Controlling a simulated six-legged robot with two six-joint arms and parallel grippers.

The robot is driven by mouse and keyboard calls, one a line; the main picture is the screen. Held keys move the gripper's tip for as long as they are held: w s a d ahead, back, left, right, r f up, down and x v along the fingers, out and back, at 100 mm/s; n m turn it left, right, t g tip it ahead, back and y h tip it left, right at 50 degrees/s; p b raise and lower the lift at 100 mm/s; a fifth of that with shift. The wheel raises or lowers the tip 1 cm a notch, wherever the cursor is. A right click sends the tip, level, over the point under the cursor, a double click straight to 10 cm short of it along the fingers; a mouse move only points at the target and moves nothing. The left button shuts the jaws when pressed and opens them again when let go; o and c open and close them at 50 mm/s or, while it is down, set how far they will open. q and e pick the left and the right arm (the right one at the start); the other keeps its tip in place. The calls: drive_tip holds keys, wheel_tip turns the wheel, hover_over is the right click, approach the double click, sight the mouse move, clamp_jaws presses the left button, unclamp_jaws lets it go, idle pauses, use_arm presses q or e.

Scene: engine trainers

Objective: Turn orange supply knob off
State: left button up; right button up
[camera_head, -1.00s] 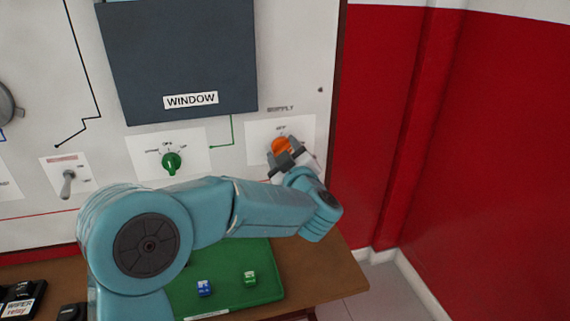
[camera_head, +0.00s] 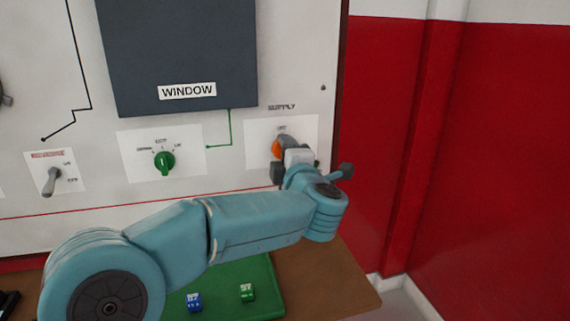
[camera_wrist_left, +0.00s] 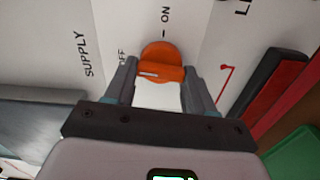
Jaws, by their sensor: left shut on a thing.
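The orange supply knob (camera_head: 276,148) is on the white panel under the SUPPLY label, mostly hidden by my gripper in the head view. In the left wrist view the knob (camera_wrist_left: 161,62) sits between my fingertips. Its handle lies across the picture, with a white line at the left end, on the side of the partly covered OFF mark (camera_wrist_left: 122,57). The ON mark (camera_wrist_left: 166,18) is above it. My left gripper (camera_head: 280,158) is shut on the knob; its fingers also show in the left wrist view (camera_wrist_left: 160,76). My right gripper is not in view.
A green knob (camera_head: 164,162) and a toggle switch (camera_head: 51,181) are left on the panel. A red wall (camera_head: 490,170) stands to the right.

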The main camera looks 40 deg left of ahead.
use_arm(q)
drive_tip(key=shift+n+b, duration=0.35)
drive_tip(key=shift+n, duration=0.15)
drive_tip(key=o, duration=1)
drive_tip(key=shift+o, duration=0.2)
drive_tip(key=p+v, duration=0.1)
drive_tip(key=v, duration=1.5)
drive_tip(key=shift+d, duration=0.15)
